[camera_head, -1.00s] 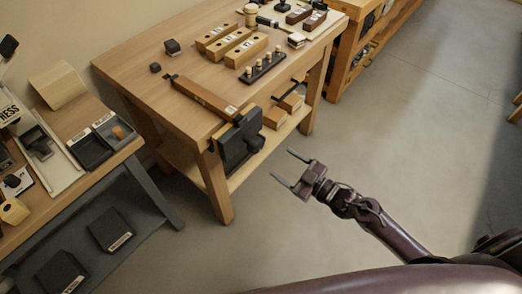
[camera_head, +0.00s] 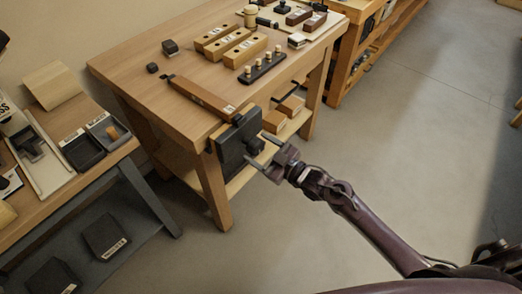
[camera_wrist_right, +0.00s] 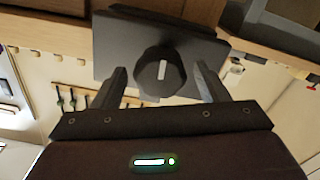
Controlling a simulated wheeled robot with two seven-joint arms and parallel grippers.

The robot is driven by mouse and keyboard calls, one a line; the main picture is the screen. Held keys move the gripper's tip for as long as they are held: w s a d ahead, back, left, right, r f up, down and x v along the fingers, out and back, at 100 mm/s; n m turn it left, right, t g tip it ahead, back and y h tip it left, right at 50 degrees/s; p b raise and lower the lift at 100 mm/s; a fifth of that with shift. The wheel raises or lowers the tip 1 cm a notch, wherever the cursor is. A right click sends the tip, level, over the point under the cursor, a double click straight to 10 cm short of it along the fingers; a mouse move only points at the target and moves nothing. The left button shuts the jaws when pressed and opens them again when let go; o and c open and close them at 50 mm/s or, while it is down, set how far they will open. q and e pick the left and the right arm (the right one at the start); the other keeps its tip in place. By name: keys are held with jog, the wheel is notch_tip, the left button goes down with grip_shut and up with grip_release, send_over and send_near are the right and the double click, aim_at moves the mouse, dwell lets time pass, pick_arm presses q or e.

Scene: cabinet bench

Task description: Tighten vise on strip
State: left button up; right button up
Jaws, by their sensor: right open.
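The dark vise (camera_head: 238,145) is mounted on the front edge of the wooden bench. A long wooden strip (camera_head: 201,95) lies on the bench top with its near end at the vise; whether the jaws touch it I cannot tell. The vise's round black knob with a white mark shows in the right wrist view (camera_wrist_right: 160,70), on the dark front plate (camera_wrist_right: 110,45). My right gripper (camera_head: 258,153) is open in front of the vise; in the right wrist view its fingers (camera_wrist_right: 160,88) lie either side of the knob, with visible gaps. My left gripper is not in view.
Labelled wooden blocks (camera_head: 231,46) and a dark peg rack (camera_head: 261,69) stand farther back on the bench. A side table (camera_head: 62,150) with trays is at the left. The floor (camera_head: 420,140) right of the bench is clear.

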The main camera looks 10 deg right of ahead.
jog(key=c, duration=0.8)
jog(key=shift+r+m+p, duration=0.1)
jog(key=shift+m+p, duration=0.25)
jog(key=shift+m, duration=0.15)
jog(key=shift+c, duration=0.2)
jog(key=shift+m, duration=0.3)
jog(key=shift+m+p, duration=0.4)
jog(key=shift+m, duration=0.1)
